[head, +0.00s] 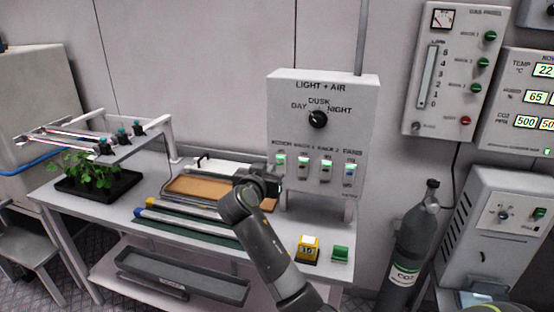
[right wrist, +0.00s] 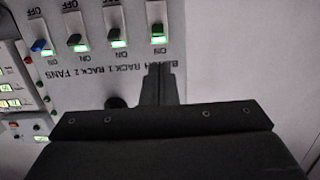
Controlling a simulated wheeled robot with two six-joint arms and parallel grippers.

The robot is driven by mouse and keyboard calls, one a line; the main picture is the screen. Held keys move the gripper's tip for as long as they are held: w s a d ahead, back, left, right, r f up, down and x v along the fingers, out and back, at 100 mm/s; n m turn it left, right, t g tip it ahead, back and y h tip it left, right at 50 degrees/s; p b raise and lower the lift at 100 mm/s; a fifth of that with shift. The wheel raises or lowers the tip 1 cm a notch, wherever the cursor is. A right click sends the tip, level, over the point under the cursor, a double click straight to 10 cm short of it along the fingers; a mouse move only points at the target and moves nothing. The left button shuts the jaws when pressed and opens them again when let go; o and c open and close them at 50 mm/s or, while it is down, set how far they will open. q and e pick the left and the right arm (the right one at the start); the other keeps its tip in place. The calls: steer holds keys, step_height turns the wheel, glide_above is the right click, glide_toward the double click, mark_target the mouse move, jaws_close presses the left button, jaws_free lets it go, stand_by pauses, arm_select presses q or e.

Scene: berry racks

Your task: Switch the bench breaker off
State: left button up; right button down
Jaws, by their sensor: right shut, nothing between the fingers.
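The grey LIGHT + AIR panel (head: 340,140) stands at the back of the bench, with a row of breakers low on its face. The bench breaker (head: 279,163) is the leftmost in the head view and the rightmost in the upside-down right wrist view (right wrist: 157,32). Its green light is lit at the ON end. My right gripper (head: 272,182) is at the panel's lower left. In the right wrist view its fingers (right wrist: 159,72) are shut and empty, in line with the bench breaker, over part of its label and visibly apart from its lever. My left gripper is not in view.
The rack 1 (head: 303,166), rack 2 (head: 325,170) and blue-levered fans (head: 348,174) breakers sit close beside, also lit green. A dial (head: 317,119) is above.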

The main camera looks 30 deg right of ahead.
mark_target(281, 156)
steer(key=p+x, duration=0.2)
steer(key=x, duration=0.5)
steer(key=shift+w+d, duration=0.2)
steer(key=shift+w, duration=0.05)
steer(key=shift+w+d+f, duration=0.15)
steer(key=shift+w+d, duration=0.2)
steer(key=shift+d, duration=0.1)
